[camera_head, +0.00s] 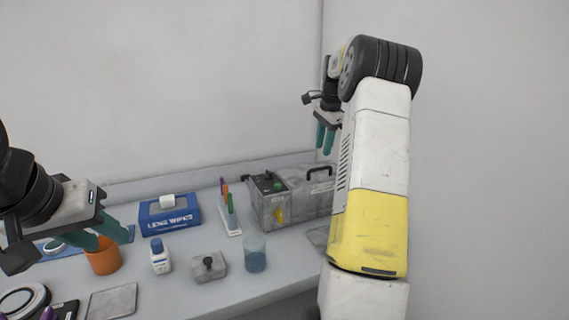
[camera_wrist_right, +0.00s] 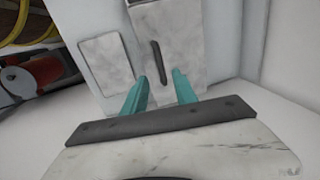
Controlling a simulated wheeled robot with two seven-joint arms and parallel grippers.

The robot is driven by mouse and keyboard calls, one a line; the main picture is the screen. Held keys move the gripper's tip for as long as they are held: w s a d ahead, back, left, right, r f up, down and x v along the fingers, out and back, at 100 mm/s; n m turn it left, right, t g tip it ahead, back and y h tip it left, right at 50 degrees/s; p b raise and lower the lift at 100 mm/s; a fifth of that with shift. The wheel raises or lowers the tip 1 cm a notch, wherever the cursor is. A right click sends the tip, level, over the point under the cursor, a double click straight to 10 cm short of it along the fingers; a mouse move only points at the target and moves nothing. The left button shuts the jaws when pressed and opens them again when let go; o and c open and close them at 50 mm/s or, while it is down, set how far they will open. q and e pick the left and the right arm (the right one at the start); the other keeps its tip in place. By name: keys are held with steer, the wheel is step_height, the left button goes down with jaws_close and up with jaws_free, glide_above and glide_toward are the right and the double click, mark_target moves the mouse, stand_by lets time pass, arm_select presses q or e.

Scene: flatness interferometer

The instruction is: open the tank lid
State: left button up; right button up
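The grey metal tank (camera_head: 271,207) stands at the back right of the bench, partly hidden behind my right arm. A black bar handle (camera_head: 319,170) sits on its lid (camera_head: 308,187). In the right wrist view the handle (camera_wrist_right: 160,62) stands on the marbled grey lid (camera_wrist_right: 178,38), ahead of the fingers and lined up with the gap between them. The lid looks closed. My right gripper (camera_head: 325,141) is open and empty above the handle, apart from it; its teal fingers also show in the right wrist view (camera_wrist_right: 158,80). My left gripper (camera_head: 112,241) is open and empty over the bench's left side.
A blue box (camera_head: 169,215), white bottle (camera_head: 160,258) and orange cup (camera_head: 103,259) stand further left. Walls close the back and right.

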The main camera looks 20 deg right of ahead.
mark_target(320, 169)
steer(key=f, duration=0.2)
steer(key=w+f, duration=0.1)
steer(key=f, duration=0.4)
steer(key=shift+w+f, duration=0.25)
jaws_close()
stand_by(1.1)
